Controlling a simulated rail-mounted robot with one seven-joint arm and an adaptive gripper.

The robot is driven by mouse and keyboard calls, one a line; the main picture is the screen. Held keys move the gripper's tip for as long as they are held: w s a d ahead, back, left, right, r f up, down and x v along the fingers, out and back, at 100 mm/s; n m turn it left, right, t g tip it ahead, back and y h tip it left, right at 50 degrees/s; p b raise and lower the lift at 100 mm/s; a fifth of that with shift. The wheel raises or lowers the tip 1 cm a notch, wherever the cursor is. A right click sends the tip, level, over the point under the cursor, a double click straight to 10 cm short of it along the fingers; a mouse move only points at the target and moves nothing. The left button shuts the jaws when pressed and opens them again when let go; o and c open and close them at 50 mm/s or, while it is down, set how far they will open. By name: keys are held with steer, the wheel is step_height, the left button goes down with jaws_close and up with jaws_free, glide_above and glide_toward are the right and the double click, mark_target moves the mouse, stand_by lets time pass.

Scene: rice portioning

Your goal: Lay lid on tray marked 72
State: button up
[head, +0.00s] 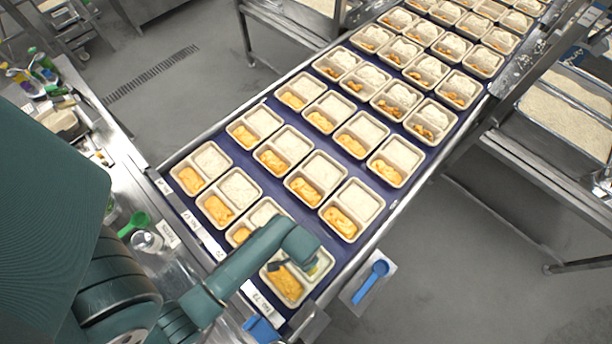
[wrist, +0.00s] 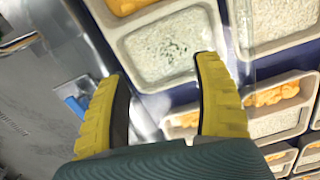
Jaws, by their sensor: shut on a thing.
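The tray marked 72 (head: 274,292) is at the near end of the conveyor, beside a label (head: 258,300) reading No. 72. It holds orange food and white rice, and my arm partly covers it. My gripper (head: 303,266) is low over its rice side. In the wrist view, my gripper (wrist: 162,66) has yellow fingers apart around a clear, faint thing, apparently the lid (wrist: 148,115). The lid's outline is hard to make out, and I cannot tell whether it touches the tray. A tray (wrist: 128,45) under the fingertips shows rice with green specks.
Several filled trays (head: 340,222) stand close by in rows on the dark blue belt (head: 330,258). A blue scoop (head: 372,280) lies on a plate beyond the right rail. A side counter at left holds a green scoop (head: 135,223) and bottles (head: 42,68).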

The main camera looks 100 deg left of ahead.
mark_target(296, 267)
steer(key=shift+s+d+f+n, duration=0.15)
steer(key=shift+s+d+f, duration=0.05)
steer(key=shift+s+d, duration=0.2)
steer(key=shift+s+d+f+n, duration=0.15)
steer(key=shift+s+d, duration=0.15)
steer(key=shift+s, duration=0.2)
step_height(296, 267, down, 7)
steer(key=b, duration=0.7)
steer(key=shift+r, duration=0.15)
steer(key=shift+f+b, duration=0.4)
steer(key=shift+f, duration=0.3)
steer(key=shift+r+m+p, duration=0.1)
steer(key=shift+m+p, duration=0.3)
steer(key=shift+p, duration=0.4)
steer(key=shift+f, duration=0.65)
stand_by(0.4)
steer(key=o, duration=0.8)
steer(key=shift+o, duration=0.2)
